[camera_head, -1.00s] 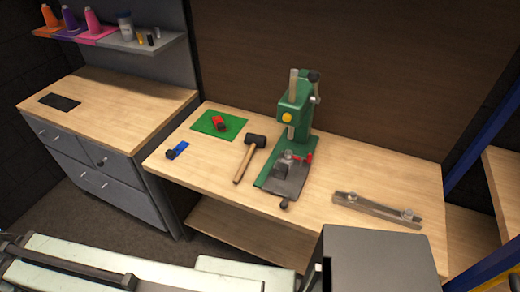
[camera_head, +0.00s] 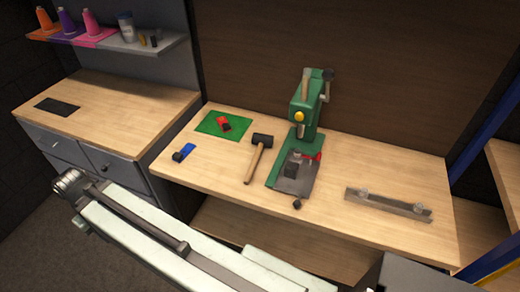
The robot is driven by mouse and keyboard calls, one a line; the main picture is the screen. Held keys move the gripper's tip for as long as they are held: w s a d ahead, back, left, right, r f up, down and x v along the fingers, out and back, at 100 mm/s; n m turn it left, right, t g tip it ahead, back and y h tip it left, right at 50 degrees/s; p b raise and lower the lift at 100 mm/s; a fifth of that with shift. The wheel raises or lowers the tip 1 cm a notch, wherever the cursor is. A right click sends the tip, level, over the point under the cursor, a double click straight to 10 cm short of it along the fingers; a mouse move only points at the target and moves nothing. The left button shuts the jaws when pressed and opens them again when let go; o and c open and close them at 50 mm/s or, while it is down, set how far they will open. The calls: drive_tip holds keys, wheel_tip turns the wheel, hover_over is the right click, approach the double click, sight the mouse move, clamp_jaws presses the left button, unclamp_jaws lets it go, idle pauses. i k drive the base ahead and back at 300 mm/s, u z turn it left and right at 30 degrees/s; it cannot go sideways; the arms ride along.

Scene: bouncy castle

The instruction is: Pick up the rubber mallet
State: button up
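The rubber mallet (camera_head: 258,155) lies on the wooden workbench (camera_head: 222,187). Its black head is toward the back and its light wooden handle points to the front. It lies between a green mat (camera_head: 209,123) and a green press (camera_head: 305,118), apart from both. My arm shows as a pale beam with a dark rod across the lower left, in front of the bench and well away from the mallet. My gripper is not in view.
A blue item (camera_head: 184,152) lies at the bench's left edge and a metal bar (camera_head: 388,204) at the right. A drawer cabinet (camera_head: 60,146) stands left under a shelf of thread spools (camera_head: 93,22). Bench around the mallet's handle is clear.

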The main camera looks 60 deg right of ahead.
sight(262, 141)
drive_tip(key=z, duration=0.1)
drive_tip(key=i, duration=1)
drive_tip(key=u, duration=0.05)
